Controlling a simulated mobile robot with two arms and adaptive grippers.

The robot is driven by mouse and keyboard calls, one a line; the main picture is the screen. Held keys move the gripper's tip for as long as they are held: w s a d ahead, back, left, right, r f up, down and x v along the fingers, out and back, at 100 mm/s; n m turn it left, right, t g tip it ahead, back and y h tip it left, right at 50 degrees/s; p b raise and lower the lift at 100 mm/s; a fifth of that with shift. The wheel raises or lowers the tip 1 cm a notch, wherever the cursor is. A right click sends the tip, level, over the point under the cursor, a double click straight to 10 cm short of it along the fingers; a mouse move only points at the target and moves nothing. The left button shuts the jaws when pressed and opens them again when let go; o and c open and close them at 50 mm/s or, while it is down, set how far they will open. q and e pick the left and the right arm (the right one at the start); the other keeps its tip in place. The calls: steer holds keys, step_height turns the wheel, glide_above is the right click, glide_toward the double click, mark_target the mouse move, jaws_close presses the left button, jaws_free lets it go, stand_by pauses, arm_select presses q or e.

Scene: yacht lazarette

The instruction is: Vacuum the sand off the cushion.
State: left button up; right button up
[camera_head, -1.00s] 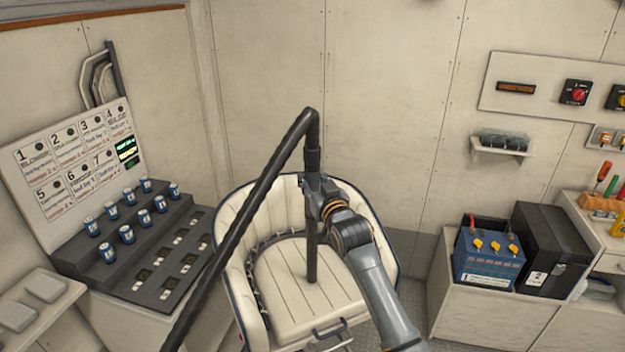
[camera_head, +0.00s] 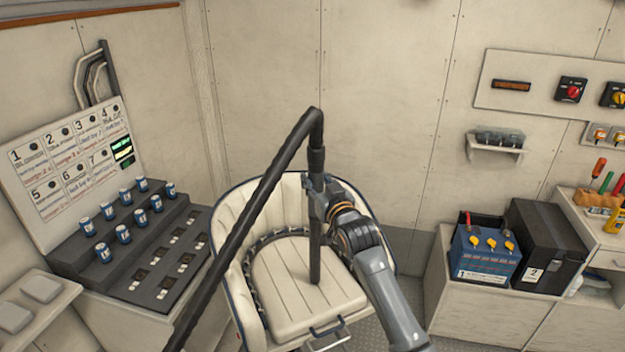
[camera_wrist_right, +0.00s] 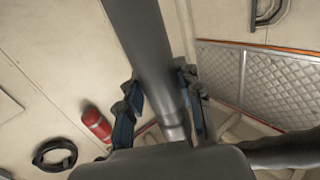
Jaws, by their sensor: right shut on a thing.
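A cream seat with a navy rim holds a cream seat cushion (camera_head: 290,290) in the middle of the head view. I cannot make out sand on its visible surface. My right gripper (camera_head: 318,195) is shut on the black vacuum wand (camera_head: 315,240), which stands nearly upright over the cushion. The wand's lower end is at the cushion, near its middle; whether it touches I cannot tell. The black hose (camera_head: 245,225) bends from the wand's top down to the lower left. The right wrist view shows the wand (camera_wrist_right: 148,50) between both fingers. My left gripper is not in view.
A stepped rack (camera_head: 165,255) with several blue-and-white cylinders stands left of the seat, below a numbered board (camera_head: 70,165). A blue battery (camera_head: 485,258) and a black box (camera_head: 545,250) sit on a bench to the right. Clear floor shows right of the seat.

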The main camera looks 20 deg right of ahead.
mark_target(309, 156)
steer(key=shift+s+d+r, duration=0.1)
steer(key=shift+s+d, duration=0.35)
steer(key=shift+s, duration=0.25)
steer(key=shift+s+d, duration=0.4)
steer(key=shift+s, duration=0.25)
steer(key=shift+w+a, duration=0.1)
steer(key=shift+a, duration=0.05)
stand_by(0.4)
steer(key=shift+w+a, duration=0.15)
steer(key=shift+a, duration=0.8)
steer(key=shift+w+a, duration=0.15)
steer(key=shift+a, duration=0.8)
steer(key=shift+r, duration=3.9)
